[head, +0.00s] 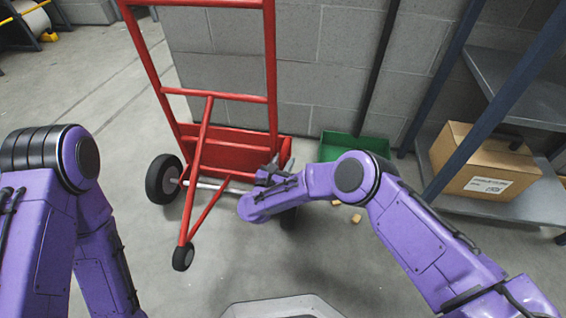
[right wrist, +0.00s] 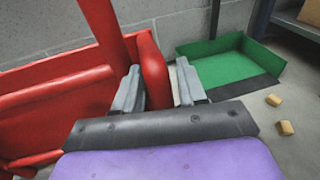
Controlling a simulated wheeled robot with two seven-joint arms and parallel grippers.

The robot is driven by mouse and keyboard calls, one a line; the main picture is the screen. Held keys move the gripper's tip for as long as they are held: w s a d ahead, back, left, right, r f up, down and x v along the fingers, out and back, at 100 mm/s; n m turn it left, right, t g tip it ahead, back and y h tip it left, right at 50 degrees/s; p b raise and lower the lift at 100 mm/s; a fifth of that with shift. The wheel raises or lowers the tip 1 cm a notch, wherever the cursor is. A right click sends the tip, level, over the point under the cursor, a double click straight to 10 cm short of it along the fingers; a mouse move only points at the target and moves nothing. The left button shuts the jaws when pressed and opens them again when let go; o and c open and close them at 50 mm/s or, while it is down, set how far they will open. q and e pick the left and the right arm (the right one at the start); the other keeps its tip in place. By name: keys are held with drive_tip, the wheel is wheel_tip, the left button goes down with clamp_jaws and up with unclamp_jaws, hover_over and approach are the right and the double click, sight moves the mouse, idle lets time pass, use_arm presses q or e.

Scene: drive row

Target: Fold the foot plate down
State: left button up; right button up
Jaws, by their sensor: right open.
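A red hand truck (head: 272,60) stands upright by the block wall. Its red foot plate (head: 230,150) appears folded up against the low part of the frame. It also shows at the left in the right wrist view (right wrist: 50,112). My right gripper (head: 272,170) is at the plate's right end, its fingers apart. In the right wrist view a rounded red edge (right wrist: 152,72) stands between the two fingers (right wrist: 158,66); I cannot tell whether they touch it. My left arm shows at the left of the head view, but its gripper does not.
The truck has a black left wheel (head: 163,179) and a small caster (head: 183,256); my right arm partly hides the other wheel. A green tray (head: 335,146) and small tan blocks (head: 356,218) are on the floor. A shelf with a cardboard box (head: 480,165) stands right.

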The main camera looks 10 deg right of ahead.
drive_tip(key=shift+a, duration=0.3)
